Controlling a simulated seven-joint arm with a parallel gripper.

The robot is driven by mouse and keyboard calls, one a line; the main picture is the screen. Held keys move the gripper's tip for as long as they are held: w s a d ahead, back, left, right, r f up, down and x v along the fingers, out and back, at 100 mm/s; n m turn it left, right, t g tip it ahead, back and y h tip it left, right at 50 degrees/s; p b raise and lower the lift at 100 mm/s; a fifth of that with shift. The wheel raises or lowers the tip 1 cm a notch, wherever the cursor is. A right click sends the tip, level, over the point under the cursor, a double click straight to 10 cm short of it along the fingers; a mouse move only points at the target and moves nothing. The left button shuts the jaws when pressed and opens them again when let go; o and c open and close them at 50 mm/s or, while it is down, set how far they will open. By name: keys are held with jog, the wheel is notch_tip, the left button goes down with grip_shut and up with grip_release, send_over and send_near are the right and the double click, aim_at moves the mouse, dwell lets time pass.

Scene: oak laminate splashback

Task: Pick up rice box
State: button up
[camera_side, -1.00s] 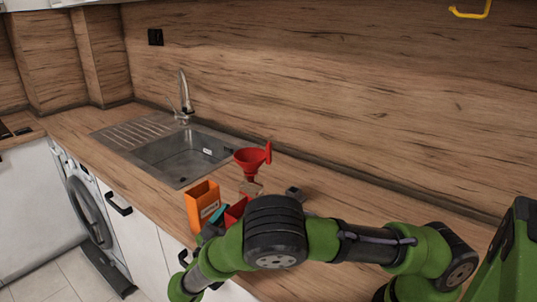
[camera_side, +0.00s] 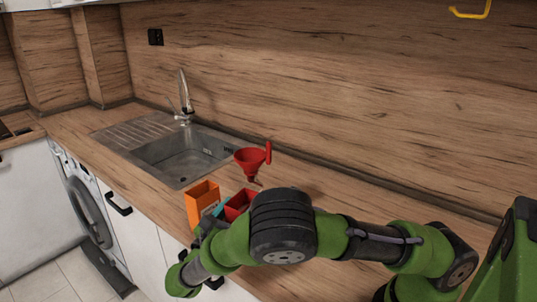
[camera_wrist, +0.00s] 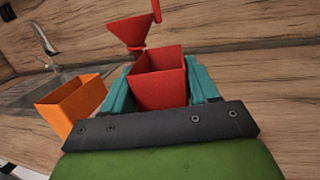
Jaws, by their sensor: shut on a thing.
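An open-topped red box (camera_wrist: 160,80) stands between the teal fingers of my gripper (camera_wrist: 161,88) in the wrist view. My gripper is shut on it, one finger on each side. In the side view the red box (camera_side: 240,203) shows just past my wrist, with my gripper (camera_side: 222,212) partly hidden by my arm. An open-topped orange box (camera_side: 202,200) is just left of the red box; it also shows in the wrist view (camera_wrist: 72,105). No readable lettering shows on either box, so I cannot tell by label which is the rice box.
The wooden splashback (camera_side: 330,90) rises behind the counter.

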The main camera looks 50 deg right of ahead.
jog(key=s+d+r, duration=0.2)
jog(key=s, duration=1.3)
jog(key=w+a+r, duration=0.1)
jog(key=w+r, duration=0.2)
jog(key=w, duration=0.3)
jog(key=w+a+r+y, duration=0.1)
jog(key=w+r, duration=0.1)
jog(key=w, duration=0.4)
jog(key=w+a+r, duration=0.1)
jog(key=w+r, duration=0.2)
jog(key=w, duration=0.3)
jog(key=w+d+r+m, duration=0.1)
jog(key=w+d+r, duration=0.2)
jog(key=r, duration=0.3)
jog(key=w+d+r+m+y, duration=0.1)
jog(key=w+d+r, duration=0.2)
jog(key=w+r, duration=0.2)
jog(key=shift+w+d+r+m, duration=0.15)
jog(key=shift+w+r+m, duration=0.2)
jog(key=shift+r, duration=0.2)
jog(key=shift+f, duration=0.1)
